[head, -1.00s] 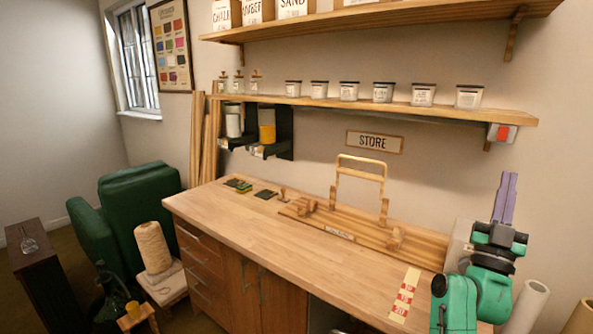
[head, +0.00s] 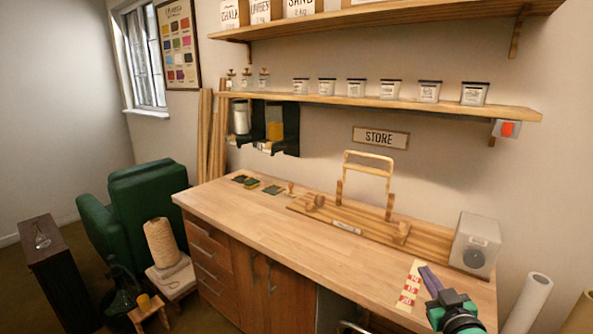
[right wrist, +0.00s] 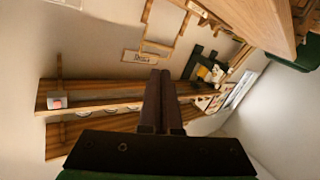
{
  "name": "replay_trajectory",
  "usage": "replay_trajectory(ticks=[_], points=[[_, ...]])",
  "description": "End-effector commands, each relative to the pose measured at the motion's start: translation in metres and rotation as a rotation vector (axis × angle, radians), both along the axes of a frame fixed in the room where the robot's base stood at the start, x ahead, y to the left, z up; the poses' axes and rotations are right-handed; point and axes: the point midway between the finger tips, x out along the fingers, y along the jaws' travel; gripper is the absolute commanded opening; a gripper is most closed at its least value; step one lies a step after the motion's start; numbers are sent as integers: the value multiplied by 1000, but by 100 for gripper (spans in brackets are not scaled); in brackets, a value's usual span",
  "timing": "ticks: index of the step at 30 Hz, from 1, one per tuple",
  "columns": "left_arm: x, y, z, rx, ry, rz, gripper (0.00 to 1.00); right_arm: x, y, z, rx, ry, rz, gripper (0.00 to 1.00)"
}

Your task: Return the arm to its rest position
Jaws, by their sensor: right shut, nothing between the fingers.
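My right gripper (head: 430,280) is at the lower right in the head view, over the front right part of the wooden workbench (head: 250,222). Its purple fingers are together and hold nothing. The fingers also show in the right wrist view (right wrist: 161,75), shut, with the shelves and wall beyond them. My right arm (head: 455,315) is cut off by the bottom edge of the head view. My left gripper is not in view.
A grey box with a dial (head: 475,245) stands at the bench's right end. A strip with red marks (head: 411,286) lies beside the right gripper. A wooden rack (head: 345,225) stands along the back. The left front of the bench is clear.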

Motion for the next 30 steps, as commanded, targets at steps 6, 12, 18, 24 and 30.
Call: replay_trajectory(ticks=[6,12,18,24,30], points=[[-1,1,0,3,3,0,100,-86,41,-119,63,546,57,0],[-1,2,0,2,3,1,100,-166,57,-172,94,889,44,0],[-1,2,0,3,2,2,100,-241,66,-198,104,1164,9,0],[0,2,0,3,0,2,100,-239,68,-263,104,1221,3,0],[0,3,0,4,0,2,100,-243,68,-344,98,1257,6,0]])
